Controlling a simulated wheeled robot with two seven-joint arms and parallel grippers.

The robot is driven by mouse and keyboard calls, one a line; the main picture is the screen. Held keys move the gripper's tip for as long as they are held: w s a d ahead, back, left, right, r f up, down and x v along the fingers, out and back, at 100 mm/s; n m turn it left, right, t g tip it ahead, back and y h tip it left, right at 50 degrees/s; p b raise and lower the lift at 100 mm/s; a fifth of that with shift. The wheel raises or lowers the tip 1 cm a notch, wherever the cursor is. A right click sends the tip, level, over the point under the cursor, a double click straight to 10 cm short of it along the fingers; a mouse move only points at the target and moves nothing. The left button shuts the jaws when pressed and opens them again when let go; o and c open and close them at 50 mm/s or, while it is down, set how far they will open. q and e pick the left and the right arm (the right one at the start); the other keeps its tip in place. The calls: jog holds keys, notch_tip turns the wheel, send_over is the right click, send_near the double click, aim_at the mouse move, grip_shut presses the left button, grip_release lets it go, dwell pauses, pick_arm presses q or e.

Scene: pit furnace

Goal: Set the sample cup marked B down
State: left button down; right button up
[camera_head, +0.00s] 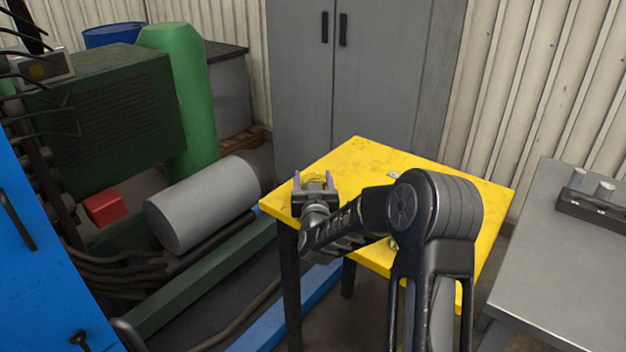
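My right arm comes in from the lower right, over the yellow table (440,183). My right gripper (315,180) is at the table's left corner, its two purplish fingers standing apart. A small round yellowish thing (316,178), perhaps the sample cup, shows between the fingers. It is close in colour to the table, and no letter B can be read on it. I cannot tell whether the fingers touch it, or whether it rests on the table. My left gripper is not in view.
A small pale item (393,175) lies on the table; another (393,244) is partly behind my arm. A grey table (560,270) with a dark rack (592,210) is at right. A grey cabinet (375,90) stands behind. A grey cylinder (205,203) and green machinery (110,110) fill the left.

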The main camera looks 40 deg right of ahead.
jog(key=o, duration=0.3)
jog(key=shift+r, duration=0.15)
jog(key=v, duration=1.2)
jog(key=shift+s, duration=0.1)
